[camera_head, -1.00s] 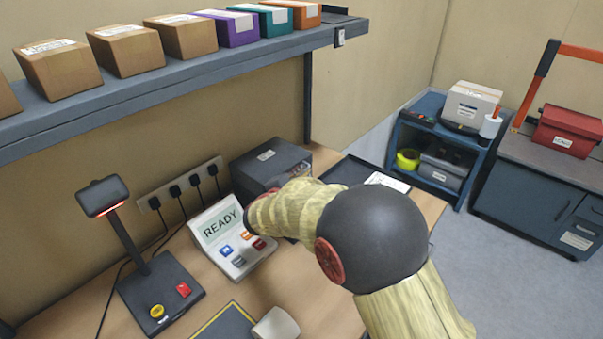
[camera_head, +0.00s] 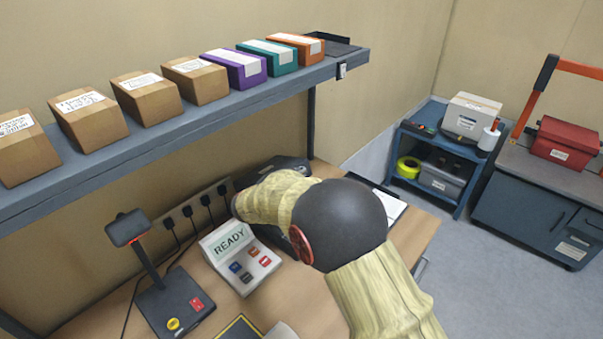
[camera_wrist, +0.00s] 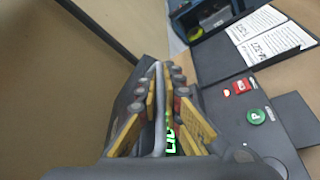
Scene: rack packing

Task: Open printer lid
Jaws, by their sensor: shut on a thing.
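The dark grey printer (camera_head: 268,245) stands on the bench by the back wall, mostly hidden behind my arm in the head view. In the wrist view the printer's top (camera_wrist: 235,125) shows a red button, a round green "P" button and part of a lit green display. My gripper (camera_wrist: 163,95) is shut with its yellow-padded fingers either side of a thin grey edge, which appears to be the printer lid (camera_wrist: 158,110). The lid looks edge-on in that view, so its exact angle is hard to tell. My gripper is hidden behind my arm in the head view.
A shelf (camera_head: 215,110) with several boxes hangs above the bench. A "READY" console (camera_head: 240,258) and a scanner stand (camera_head: 172,300) are left of my arm. White printed sheets (camera_wrist: 270,35) lie beyond the printer. A blue cart (camera_head: 435,155) stands at the right.

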